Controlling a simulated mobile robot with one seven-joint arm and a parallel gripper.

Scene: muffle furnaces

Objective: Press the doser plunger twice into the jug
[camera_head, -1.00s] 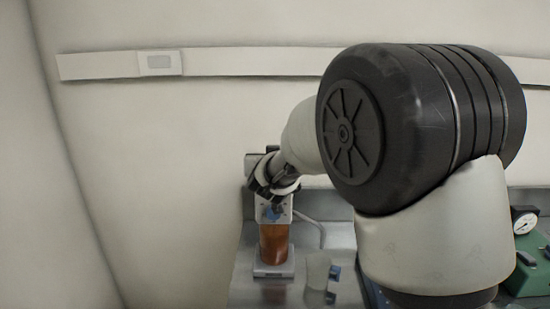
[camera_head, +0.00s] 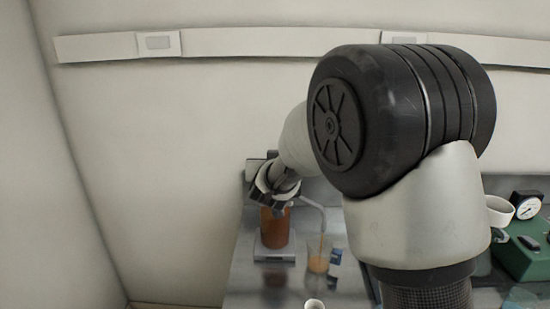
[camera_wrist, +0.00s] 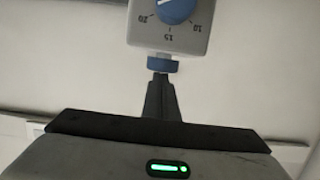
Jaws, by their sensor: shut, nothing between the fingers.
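The doser is a brown bottle (camera_head: 275,230) on a small pale base, with its head mostly hidden by my gripper (camera_head: 268,197) in the head view. In the wrist view the doser head (camera_wrist: 168,38) shows a blue dial with numbers, and a blue plunger cap (camera_wrist: 163,66). My gripper (camera_wrist: 160,78) is shut, its fingertips at the plunger cap and seemingly touching it. The jug (camera_head: 319,262) is a clear vessel right of the bottle, under the doser's spout tube (camera_head: 312,203). An orange stream runs down into it and orange liquid shows inside.
A small blue-and-dark item (camera_head: 336,257) lies close to the jug. A white cup (camera_head: 314,304) is at the bottom edge. At the right stand a white mug (camera_head: 499,211) and a green box (camera_head: 530,250) with a gauge. My arm hides the middle bench.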

